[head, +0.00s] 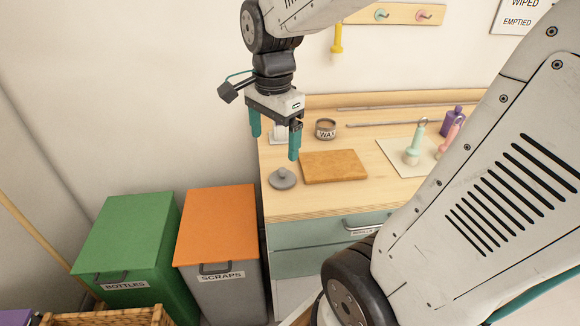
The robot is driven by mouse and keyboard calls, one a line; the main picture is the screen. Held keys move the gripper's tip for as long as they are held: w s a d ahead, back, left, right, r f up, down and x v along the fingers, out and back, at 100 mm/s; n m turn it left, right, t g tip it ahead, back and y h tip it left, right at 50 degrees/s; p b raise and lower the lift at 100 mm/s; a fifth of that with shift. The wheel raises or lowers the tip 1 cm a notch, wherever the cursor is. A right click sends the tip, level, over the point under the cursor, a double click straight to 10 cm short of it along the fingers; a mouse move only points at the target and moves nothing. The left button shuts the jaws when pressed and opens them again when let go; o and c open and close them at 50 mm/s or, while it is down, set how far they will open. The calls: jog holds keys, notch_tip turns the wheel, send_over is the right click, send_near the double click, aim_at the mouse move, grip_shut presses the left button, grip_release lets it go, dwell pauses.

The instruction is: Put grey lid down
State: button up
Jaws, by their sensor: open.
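The grey lid (283,179) is a small round disc with a knob on top. It rests flat on the left front part of the wooden counter (310,204), to the left of a wooden board (335,166). My gripper (274,146) points downward above and behind the lid, with its two teal fingers spread apart and nothing between them. The fingers look clear of the lid. A pale object behind the right finger is partly hidden.
A green bin (128,235) labelled BOTTLES and an orange-lidded bin (217,225) labelled SCRAPS stand left of the counter. A purple bottle (453,121) stands behind. Free counter lies in front of the board.

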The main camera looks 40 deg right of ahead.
jog(key=s+a+r+n, duration=0.1)
jog(key=s+a+n, duration=0.2)
jog(key=s+n, duration=0.3)
jog(key=s+a+r+n, duration=0.1)
jog(key=s+a+n, duration=0.2)
jog(key=s+n, duration=0.3)
jog(key=n, duration=0.5)
jog(key=shift+s+a+t, duration=0.2)
jog(key=shift+a+t, duration=0.1)
jog(key=shift+a, duration=0.05)
